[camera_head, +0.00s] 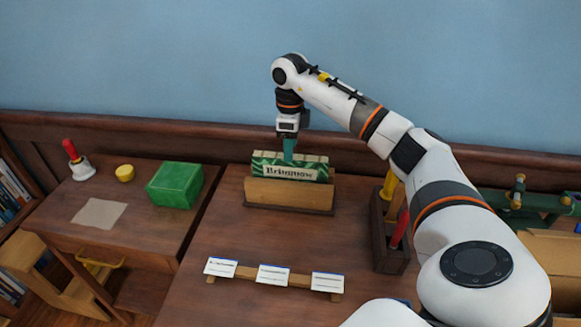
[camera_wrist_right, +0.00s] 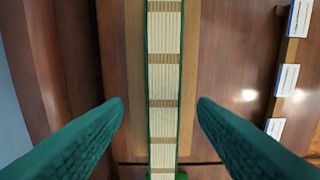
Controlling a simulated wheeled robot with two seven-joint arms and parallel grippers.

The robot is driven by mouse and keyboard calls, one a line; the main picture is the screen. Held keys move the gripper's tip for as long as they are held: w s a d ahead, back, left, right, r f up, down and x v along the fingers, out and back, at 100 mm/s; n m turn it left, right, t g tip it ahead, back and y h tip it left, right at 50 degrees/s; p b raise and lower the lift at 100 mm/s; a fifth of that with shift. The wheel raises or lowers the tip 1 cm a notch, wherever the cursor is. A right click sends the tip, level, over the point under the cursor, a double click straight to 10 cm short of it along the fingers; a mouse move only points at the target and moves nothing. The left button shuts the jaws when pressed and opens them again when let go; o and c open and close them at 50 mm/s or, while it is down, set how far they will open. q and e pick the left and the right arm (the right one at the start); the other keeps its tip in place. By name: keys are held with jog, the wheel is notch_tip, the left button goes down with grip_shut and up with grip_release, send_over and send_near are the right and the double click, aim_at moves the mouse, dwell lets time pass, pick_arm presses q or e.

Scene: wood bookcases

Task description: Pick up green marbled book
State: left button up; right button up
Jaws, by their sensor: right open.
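The green marbled book (camera_head: 262,167) stands upright in a wooden holder (camera_head: 290,192) on the right-hand table, with a pale lettered label on its front. My right gripper (camera_head: 289,157) is over the book's top edge, pointing down. In the right wrist view the jaws (camera_wrist_right: 160,103) are open, one finger on each side of the book (camera_wrist_right: 164,72), with a gap on both sides. The book's banded page edges face the camera there. How far the fingertips reach down beside the book is hard to tell. My left gripper is not in view.
Three white cards (camera_head: 272,275) stand on a low wooden rail in front. A dark caddy (camera_head: 388,250) with coloured handles is to the right. A green box (camera_head: 175,185), yellow cup (camera_head: 125,173) and red-handled bell (camera_head: 78,160) are on the left desk. A wall is behind.

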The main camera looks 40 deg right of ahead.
aim_at(291, 176)
jog(key=shift+s+f, duration=0.1)
jog(key=shift+f, duration=1.9)
grip_shut()
